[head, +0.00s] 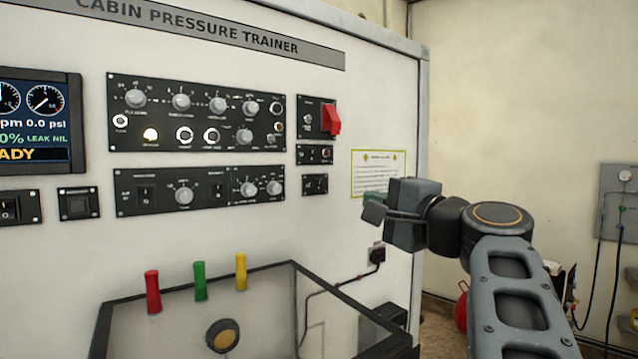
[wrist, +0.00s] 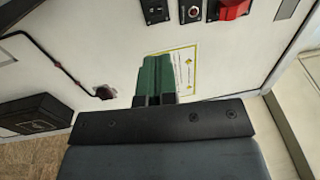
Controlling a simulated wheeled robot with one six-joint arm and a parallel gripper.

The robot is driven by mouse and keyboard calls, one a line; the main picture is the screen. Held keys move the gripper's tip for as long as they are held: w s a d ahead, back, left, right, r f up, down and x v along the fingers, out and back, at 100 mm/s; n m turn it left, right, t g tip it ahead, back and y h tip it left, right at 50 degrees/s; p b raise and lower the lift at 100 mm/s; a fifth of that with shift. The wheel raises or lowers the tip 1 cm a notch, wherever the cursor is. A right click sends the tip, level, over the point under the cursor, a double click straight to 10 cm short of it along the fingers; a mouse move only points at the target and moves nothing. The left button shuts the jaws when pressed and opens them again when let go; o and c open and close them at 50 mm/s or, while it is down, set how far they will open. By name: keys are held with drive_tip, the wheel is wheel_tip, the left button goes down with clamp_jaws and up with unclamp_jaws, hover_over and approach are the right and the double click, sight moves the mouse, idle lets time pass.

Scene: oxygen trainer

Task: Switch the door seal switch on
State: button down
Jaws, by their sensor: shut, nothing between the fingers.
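The Cabin Pressure Trainer panel (head: 70,120) carries several black switch plates. The labels are too small to read, so I cannot tell which switch is the door seal switch. The lower control plate (head: 200,191) has dark rocker switches and knobs. Two small switch plates, an upper one (head: 315,154) and a lower one (head: 315,184), sit to its right, below a red guarded switch (head: 331,121). My gripper (head: 374,205) is shut and empty, right of these plates and in front of the panel's right part. Its green fingertips (wrist: 153,78) show together in the wrist view.
A yellow-edged notice (head: 378,172) is on the panel beside my gripper. A clear box with a dark frame (head: 200,289) juts out below, with red, green and yellow handles (head: 200,281) behind. A cable runs to a wall socket (head: 376,254). Space before the plates looks free.

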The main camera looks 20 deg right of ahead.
drive_tip(key=shift+s+d, duration=0.1)
drive_tip(key=shift+s, duration=0.1)
drive_tip(key=p, duration=0.5)
approach(320, 181)
drive_tip(key=x, duration=0.5)
drive_tip(key=shift+w+r, duration=0.15)
drive_tip(key=shift+x, duration=1.1)
